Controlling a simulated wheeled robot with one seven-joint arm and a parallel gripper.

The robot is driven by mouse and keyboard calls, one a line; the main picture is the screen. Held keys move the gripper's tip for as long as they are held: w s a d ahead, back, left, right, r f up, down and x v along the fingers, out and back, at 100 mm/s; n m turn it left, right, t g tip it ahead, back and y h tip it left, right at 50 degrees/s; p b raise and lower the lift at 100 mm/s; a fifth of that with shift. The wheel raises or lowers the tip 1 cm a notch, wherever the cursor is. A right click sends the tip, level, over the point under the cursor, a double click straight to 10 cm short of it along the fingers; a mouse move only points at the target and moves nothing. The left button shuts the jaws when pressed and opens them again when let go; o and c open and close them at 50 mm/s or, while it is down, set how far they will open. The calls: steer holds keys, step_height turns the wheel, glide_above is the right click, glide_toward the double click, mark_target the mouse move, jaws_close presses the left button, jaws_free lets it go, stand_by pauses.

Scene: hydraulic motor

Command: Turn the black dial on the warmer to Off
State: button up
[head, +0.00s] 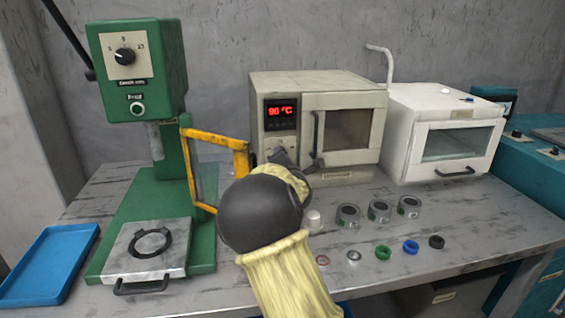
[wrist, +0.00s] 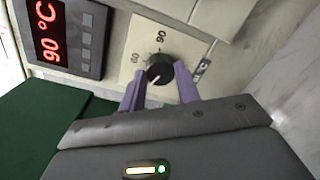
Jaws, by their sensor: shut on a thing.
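The warmer (head: 340,92) is the beige box in the middle of the bench, with a red display (head: 282,110) reading 90 °C. Its black dial (wrist: 160,70) shows in the wrist view on a cream plate with printed marks, including 60 and 90. The dial's light pointer line aims toward the lower left in that view. My gripper (wrist: 160,88) has its two purple fingers on either side of the dial and is shut on it. In the head view my gripper (head: 284,157) is at the warmer's front panel, and my arm hides the dial there.
A green press (head: 140,75) with a yellow-framed guard (head: 217,141) stands close left of my arm. A white oven (head: 440,125) is to the right. Several metal rings (head: 348,215) and coloured rings (head: 383,252) lie in front. A blue tray (head: 45,262) is at far left.

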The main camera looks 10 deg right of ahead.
steer(key=shift+f+n, duration=0.15)
steer(key=shift+n, duration=0.15)
steer(key=o, duration=1)
steer(key=shift+c, duration=0.2)
steer(key=shift+s, duration=0.1)
steer(key=s+p, duration=0.1)
steer(key=s, duration=1.6)
steer(key=shift+a+r+p, duration=0.3)
steer(key=shift+a+r, duration=0.05)
steer(key=shift+a, duration=0.05)
